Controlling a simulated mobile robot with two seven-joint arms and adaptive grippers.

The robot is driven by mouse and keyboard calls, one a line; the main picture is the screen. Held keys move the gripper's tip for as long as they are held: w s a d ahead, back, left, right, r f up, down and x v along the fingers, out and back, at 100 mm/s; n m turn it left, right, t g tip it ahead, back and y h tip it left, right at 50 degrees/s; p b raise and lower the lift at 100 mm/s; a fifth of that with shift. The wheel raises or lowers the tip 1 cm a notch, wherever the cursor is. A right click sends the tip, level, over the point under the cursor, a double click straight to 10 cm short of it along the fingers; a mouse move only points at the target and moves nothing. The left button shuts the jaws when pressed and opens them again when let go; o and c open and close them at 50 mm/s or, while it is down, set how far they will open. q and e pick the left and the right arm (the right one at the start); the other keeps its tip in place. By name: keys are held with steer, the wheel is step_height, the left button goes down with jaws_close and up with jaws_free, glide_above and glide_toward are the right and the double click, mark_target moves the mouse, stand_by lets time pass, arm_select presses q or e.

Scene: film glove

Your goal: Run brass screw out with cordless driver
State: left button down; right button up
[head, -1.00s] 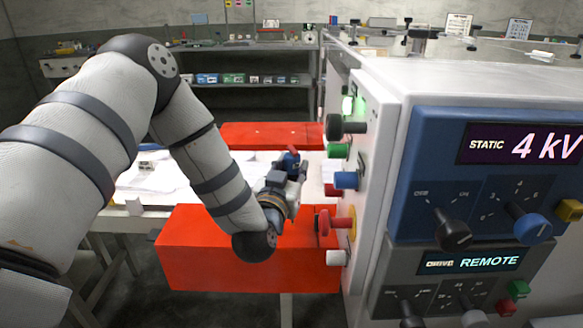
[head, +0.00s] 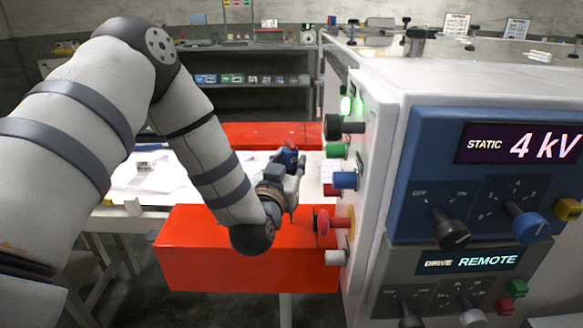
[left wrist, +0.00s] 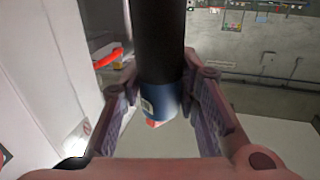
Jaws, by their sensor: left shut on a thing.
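My left gripper (head: 289,172) is beyond the red knob, beside the light-coloured machine cabinet. It is shut on a blue and dark tool, probably the cordless driver (head: 287,156). In the left wrist view the driver (left wrist: 160,60) is a thick black cylinder with a blue band and a little red at its lower end. It stands between the two fingers of my left gripper (left wrist: 158,110). I cannot make out the brass screw or the driver's bit in either view. My right gripper is not in view.
The cabinet (head: 372,130) fills the right, with knobs, a red mushroom button (head: 322,222) and a "4 kV" display (head: 520,143). A red box (head: 190,255) lies under my left gripper. A white table (head: 150,180) with papers stands behind. Shelves line the back wall.

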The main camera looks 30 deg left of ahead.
mark_target(291, 144)
arm_select(q)
steer(key=shift+d+r, duration=0.1)
steer(key=shift+r, duration=2.35)
